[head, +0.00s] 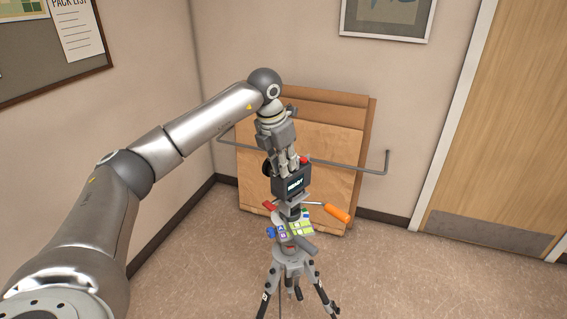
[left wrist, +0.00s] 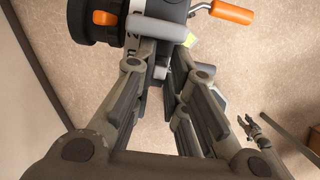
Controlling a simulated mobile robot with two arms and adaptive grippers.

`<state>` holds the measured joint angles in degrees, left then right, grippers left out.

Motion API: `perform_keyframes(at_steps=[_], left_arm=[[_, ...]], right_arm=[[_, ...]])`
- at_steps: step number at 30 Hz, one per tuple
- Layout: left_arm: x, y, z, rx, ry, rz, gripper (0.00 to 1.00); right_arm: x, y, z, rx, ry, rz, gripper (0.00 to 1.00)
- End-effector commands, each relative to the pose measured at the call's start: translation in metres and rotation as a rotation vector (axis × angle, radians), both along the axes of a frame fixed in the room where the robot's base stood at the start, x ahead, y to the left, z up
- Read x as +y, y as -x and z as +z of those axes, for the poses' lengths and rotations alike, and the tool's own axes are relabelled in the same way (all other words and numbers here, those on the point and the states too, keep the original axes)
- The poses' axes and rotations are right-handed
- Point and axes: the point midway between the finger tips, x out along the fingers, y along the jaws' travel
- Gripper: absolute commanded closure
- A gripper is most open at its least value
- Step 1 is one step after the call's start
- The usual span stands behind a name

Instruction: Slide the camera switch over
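A dark camera (head: 291,183) with a lit screen that seems to read "READY" sits on a tripod. A red part (head: 304,160) shows at its top right edge. My left gripper (head: 287,168) points down at the top of the camera, its fingers apart. In the left wrist view the camera's black lens ring (left wrist: 92,22) with an orange mark is at the upper left, beyond the fingers. I cannot make out the switch clearly, nor whether a finger touches the camera. My right gripper is not identifiable.
The tripod (head: 292,262) has an orange-ended handle (head: 337,213) reaching right, and coloured tags (head: 297,229) below its head. Brown cardboard sheets (head: 330,140) lean on the wall behind a grey rail (head: 350,168). The floor to the right is clear.

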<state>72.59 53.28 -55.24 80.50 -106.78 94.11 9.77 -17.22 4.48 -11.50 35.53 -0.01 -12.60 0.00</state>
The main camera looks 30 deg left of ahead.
Motion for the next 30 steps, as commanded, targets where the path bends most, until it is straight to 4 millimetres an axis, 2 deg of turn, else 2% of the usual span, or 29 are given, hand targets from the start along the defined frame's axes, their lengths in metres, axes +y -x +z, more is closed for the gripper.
perform_keyframes(at_steps=[2, 30], left_arm=[[0.0, 0.0, 0.0, 0.0, 0.0, 0.0, 1.0], [0.002, 0.0066, -0.0003, 0.001, -0.001, 0.0, 1.0]], right_arm=[[-0.0011, -0.0002, 0.0, 0.0, 0.001, 0.001, 0.6], [-0.003, -0.0006, -0.0019, -0.001, 0.004, 0.0, 0.6]])
